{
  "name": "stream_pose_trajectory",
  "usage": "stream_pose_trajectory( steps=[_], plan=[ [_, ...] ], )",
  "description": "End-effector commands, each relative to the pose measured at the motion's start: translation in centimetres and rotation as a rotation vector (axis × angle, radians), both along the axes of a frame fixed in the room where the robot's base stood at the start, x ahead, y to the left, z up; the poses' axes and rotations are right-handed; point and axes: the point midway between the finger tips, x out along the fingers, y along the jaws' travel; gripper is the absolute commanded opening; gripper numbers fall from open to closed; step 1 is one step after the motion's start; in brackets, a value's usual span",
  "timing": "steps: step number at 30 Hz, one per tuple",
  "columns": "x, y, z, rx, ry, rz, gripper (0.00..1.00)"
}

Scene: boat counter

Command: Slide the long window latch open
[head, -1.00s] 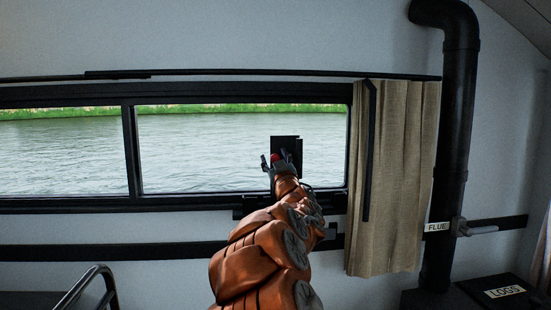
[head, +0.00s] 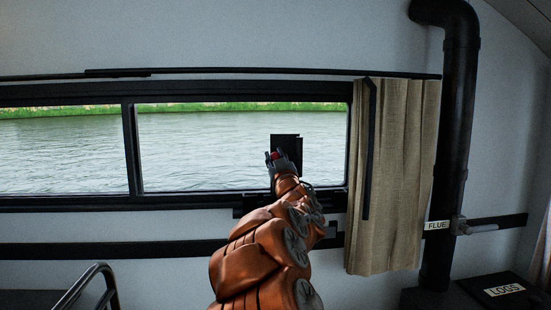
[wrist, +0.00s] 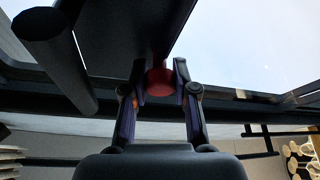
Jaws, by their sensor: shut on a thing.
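The window latch shows in the head view as a dark upright plate (head: 287,145) in front of the right window pane, near its right end. It has a red knob (wrist: 159,79), clear in the wrist view and small in the head view. My gripper (head: 275,154) is at the plate's lower left part. In the wrist view its two fingers (wrist: 160,76) stand on either side of the red knob, shut on it. The latch's lower part is hidden behind my gripper and arm in the head view.
The window's black frame (head: 60,201) runs across the wall. A beige curtain (head: 395,180) hangs just right of the window, and a black flue pipe (head: 456,130) stands beyond it. A dark curved rail (head: 88,285) is at the lower left.

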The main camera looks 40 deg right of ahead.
Motion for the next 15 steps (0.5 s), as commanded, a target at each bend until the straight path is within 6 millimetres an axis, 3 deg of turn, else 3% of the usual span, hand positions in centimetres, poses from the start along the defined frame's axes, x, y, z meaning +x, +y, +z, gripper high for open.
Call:
stream_pose_trajectory(
  steps=[5,15],
  plan=[
    [0.0,0.0,0.1,0.001,-0.001,-0.001,0.00],
    [0.0,-0.1,2.3,0.003,-0.002,-0.001,0.00]
  ],
)
